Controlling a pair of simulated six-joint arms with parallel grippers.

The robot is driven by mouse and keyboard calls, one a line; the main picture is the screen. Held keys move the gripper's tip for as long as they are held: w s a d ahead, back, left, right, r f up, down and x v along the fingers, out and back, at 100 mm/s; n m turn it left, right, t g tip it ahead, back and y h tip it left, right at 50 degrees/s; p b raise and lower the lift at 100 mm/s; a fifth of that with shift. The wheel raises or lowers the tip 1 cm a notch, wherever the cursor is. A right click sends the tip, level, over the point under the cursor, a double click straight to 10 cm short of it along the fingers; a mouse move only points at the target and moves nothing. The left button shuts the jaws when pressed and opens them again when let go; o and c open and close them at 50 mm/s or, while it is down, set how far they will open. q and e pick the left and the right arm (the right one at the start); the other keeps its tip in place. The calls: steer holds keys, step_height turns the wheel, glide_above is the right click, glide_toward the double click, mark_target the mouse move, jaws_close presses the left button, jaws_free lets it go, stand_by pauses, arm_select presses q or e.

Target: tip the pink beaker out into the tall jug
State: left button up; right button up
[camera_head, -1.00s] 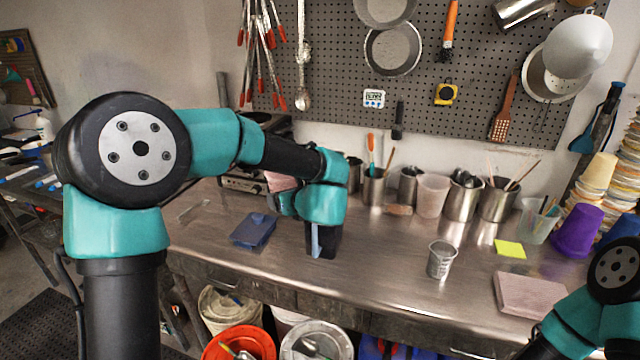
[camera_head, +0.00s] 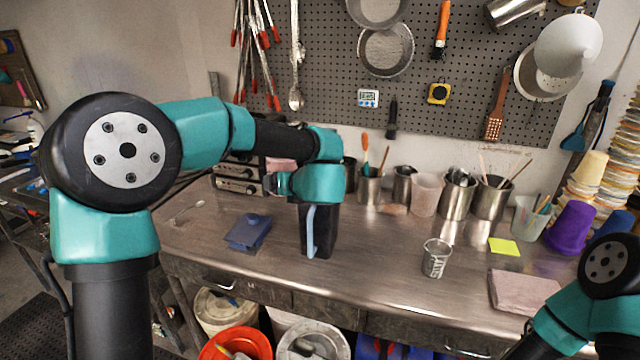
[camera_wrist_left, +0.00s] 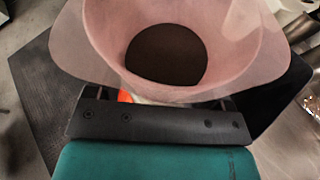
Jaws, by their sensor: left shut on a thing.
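The pink beaker (camera_wrist_left: 90,35) is held in my left gripper (camera_wrist_left: 160,100), which is shut on it. In the wrist view its wide mouth shows, with dark brown contents (camera_wrist_left: 165,55) inside. In the head view only a pink strip of the beaker (camera_head: 281,163) shows behind my left gripper (camera_head: 285,184); its tilt is hard to judge. The tall jug (camera_head: 325,232) looks black with a pale blue upright strip, and stands on the steel bench just below the wrist. Its top is hidden by my arm. My right gripper is out of the picture.
A yellow note (camera_head: 503,246) and a flat pinkish slab (camera_head: 524,291) lie at the right. Several containers line the wall.

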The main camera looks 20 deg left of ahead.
arm_select(q)
steer(key=shift+w+d+r+m+g+y, duration=0.2)
steer(key=shift+r+m, duration=0.15)
steer(key=shift+m, duration=0.05)
steer(key=shift+w+d+r+m+g+y, duration=0.2)
steer(key=shift+r+m, duration=0.1)
steer(key=shift+m, duration=0.1)
steer(key=shift+w+d+f+m+g, duration=0.1)
steer(key=shift+w+f+m+g, duration=0.2)
steer(key=shift+m, duration=0.1)
steer(key=shift+w+d+r+m+y, duration=0.25)
steer(key=shift+w+r+m+y, duration=0.15)
steer(key=shift+r+m+y, duration=0.15)
steer(key=shift+d+g, duration=0.15)
steer(key=shift+g, duration=0.15)
steer(key=shift+w+f+m+g+y, duration=0.15)
steer(key=shift+m+g+y, duration=0.2)
steer(key=shift+m, duration=0.45)
steer(key=shift+s+f+m+g+y, duration=0.15)
steer(key=shift+m+g+y, duration=0.2)
steer(key=shift+m, duration=0.4)
steer(key=shift+w+f+m+y, duration=0.15)
steer(key=shift+m+y, duration=0.15)
steer(key=shift+m, duration=0.2)
steer(key=shift+w+f+m+y, duration=0.15)
steer(key=shift+m+y, duration=0.1)
steer(key=shift+m, duration=0.25)
stand_by(2.1)
